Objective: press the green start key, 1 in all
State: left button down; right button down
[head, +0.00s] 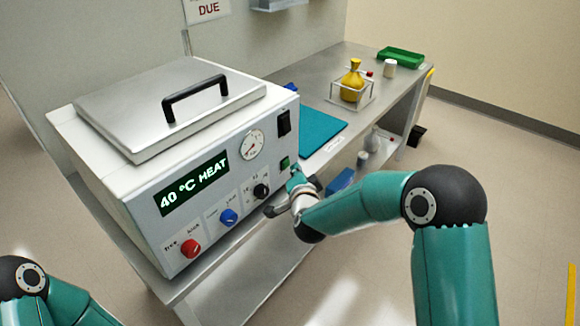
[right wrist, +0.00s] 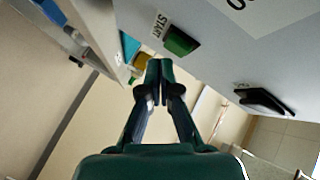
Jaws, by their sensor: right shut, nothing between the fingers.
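The green start key (head: 285,163) is on the front panel of a white heater unit (head: 160,240), low at the panel's right end. It also shows in the right wrist view (right wrist: 181,41), beside the label START. My right gripper (head: 294,172) is shut and empty, with its fingertips close to the key. In the right wrist view the shut fingertips (right wrist: 160,66) are just below and left of the key. I cannot tell whether they touch the panel. The display reads 40 °C HEAT. My left gripper is out of view; only part of that arm shows.
The panel also has a red knob (head: 190,248), a blue knob (head: 228,216), a black knob (head: 261,191), a dial gauge (head: 252,144) and a black switch (head: 284,122). A teal mat (head: 318,128) and a wire rack with a yellow flask (head: 352,83) are on the bench beyond.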

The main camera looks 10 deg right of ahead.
dwell(0.3)
jog(key=s+d+b, duration=0.1)
jog(key=s, duration=0.1)
jog(key=s+d+b, duration=0.1)
jog(key=s+d, duration=0.1)
jog(key=shift+b, duration=0.35)
dwell(0.6)
jog(key=shift+d, duration=0.15)
